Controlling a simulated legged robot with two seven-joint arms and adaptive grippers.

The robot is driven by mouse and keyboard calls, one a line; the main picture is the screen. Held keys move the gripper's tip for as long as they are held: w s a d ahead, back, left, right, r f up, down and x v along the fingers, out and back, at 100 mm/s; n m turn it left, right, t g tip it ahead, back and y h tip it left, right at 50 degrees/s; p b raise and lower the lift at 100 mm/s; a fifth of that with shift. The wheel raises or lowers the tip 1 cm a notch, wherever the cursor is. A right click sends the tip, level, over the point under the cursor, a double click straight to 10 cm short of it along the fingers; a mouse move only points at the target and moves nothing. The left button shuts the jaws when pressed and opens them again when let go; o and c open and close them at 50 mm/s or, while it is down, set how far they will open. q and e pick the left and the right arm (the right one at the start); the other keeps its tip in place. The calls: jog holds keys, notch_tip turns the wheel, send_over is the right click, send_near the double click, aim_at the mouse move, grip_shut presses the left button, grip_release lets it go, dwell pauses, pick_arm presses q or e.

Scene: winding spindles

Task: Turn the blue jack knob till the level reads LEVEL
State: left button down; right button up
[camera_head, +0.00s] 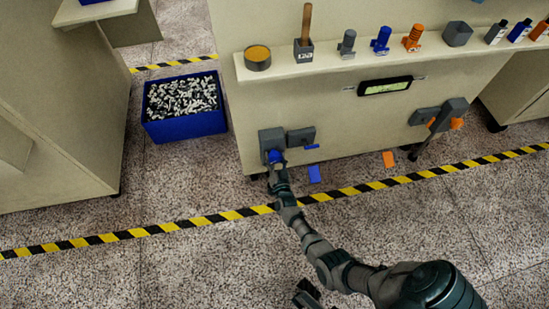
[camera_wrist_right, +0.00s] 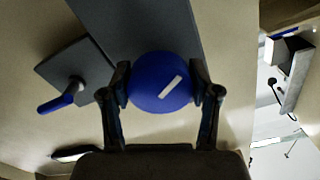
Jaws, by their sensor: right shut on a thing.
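The blue jack knob (camera_head: 275,156) is low on the bench's front panel, on a dark grey block (camera_head: 268,138). In the right wrist view the round blue knob (camera_wrist_right: 160,82) carries a slanted white mark. My right gripper (camera_head: 277,163) is shut on it, one finger on each side (camera_wrist_right: 164,90). The level (camera_head: 386,87) is a dark bar with a pale green window on the panel; its reading is too small to make out. A dark part at the bottom edge may be my left gripper (camera_head: 307,295); its fingers are unclear.
A smaller grey block with a blue lever (camera_head: 312,146) is beside the knob. An orange knob (camera_head: 457,123) with a dark lever is at the right. A blue bin (camera_head: 185,128) of small parts stands left. Tools and bottles line the shelf (camera_head: 330,68). Striped tape crosses the floor.

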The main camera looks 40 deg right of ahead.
jog(key=shift+s+a+f, duration=0.15)
jog(key=shift+a+f, duration=0.15)
jog(key=shift+f, duration=0.2)
jog(key=o, duration=1)
jog(key=shift+o, duration=0.7)
jog(key=shift+d+r, duration=0.1)
jog(key=shift+r, duration=0.15)
jog(key=v, duration=1.1)
jog(key=shift+s, duration=0.35)
